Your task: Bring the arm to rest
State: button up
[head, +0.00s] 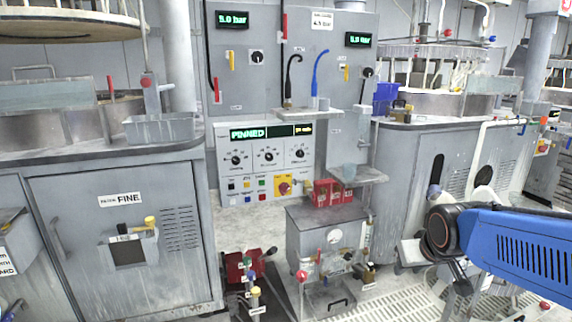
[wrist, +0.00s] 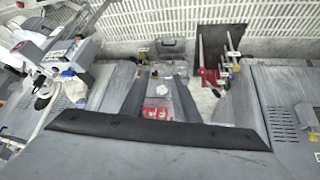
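My arm comes in from the right edge of the head view, with a blue link (head: 525,245) and a dark round joint at its left end. My gripper (wrist: 158,70) shows in the wrist view as two grey fingers standing apart, with nothing held between them. Beyond the fingers, the wrist view shows the grey tank unit and its red boxes (wrist: 157,113) upside down. In the head view the fingertips are not clear. The arm is in the air to the right of the tank unit (head: 318,245).
A grey bench with a FINE label (head: 120,199) stands at the left, another bench (head: 405,170) at the right. A control panel (head: 268,160) reads PINNED. A red manifold with coloured knobs (head: 240,268) stands low in front. Pale floor grating (head: 400,300) lies open near my arm.

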jog(key=s+a+g, duration=0.1)
jog(key=s+g, duration=0.1)
jog(key=s, duration=1.5)
jog(key=shift+s+a+f, duration=0.15)
jog(key=shift+f, duration=0.1)
jog(key=shift+o, duration=0.2)
